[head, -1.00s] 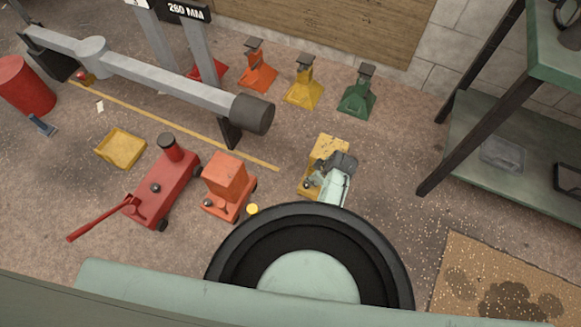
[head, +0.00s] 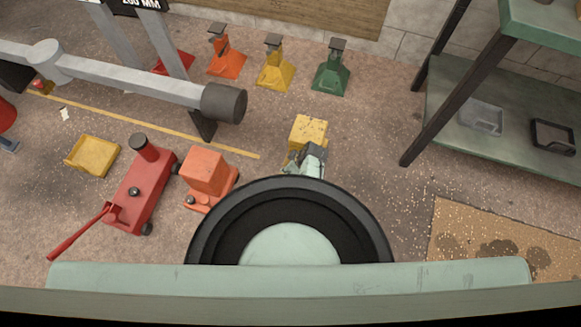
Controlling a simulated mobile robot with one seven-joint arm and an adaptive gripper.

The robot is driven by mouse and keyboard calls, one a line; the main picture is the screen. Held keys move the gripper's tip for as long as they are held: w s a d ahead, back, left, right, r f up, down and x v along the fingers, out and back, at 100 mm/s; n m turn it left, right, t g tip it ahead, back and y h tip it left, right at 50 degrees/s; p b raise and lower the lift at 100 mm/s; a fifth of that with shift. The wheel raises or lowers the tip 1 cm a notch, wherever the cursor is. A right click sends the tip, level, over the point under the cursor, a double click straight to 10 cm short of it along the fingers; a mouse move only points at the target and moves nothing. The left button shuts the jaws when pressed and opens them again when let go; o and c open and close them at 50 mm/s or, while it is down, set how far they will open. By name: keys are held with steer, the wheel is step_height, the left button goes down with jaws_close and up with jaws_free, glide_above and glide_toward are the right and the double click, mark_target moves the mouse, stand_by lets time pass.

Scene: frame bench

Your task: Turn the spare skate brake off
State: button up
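A yellow block-shaped unit (head: 309,129), which looks like a skate, is on the floor just beyond my round base rim. My gripper (head: 312,152), pale green and dark, is over its near side and hides part of it. I cannot tell whether they touch or whether the fingers are open. An orange skate-like block (head: 207,172) with wheels and a small round knob stands to the left. Which one is the spare is not marked. No brake setting can be read.
A red jack (head: 140,190) with a long handle and a yellow tray (head: 92,155) are at left. A grey beam (head: 130,82) crosses the upper left. Orange, yellow and green stands (head: 331,70) line the back.

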steer(key=shift+f, duration=0.15)
jaws_close()
steer(key=shift+m+t, duration=0.3)
steer(key=shift+m, duration=0.5)
jaws_free()
step_height(320, 180, up, 10)
stand_by(0.5)
stand_by(0.5)
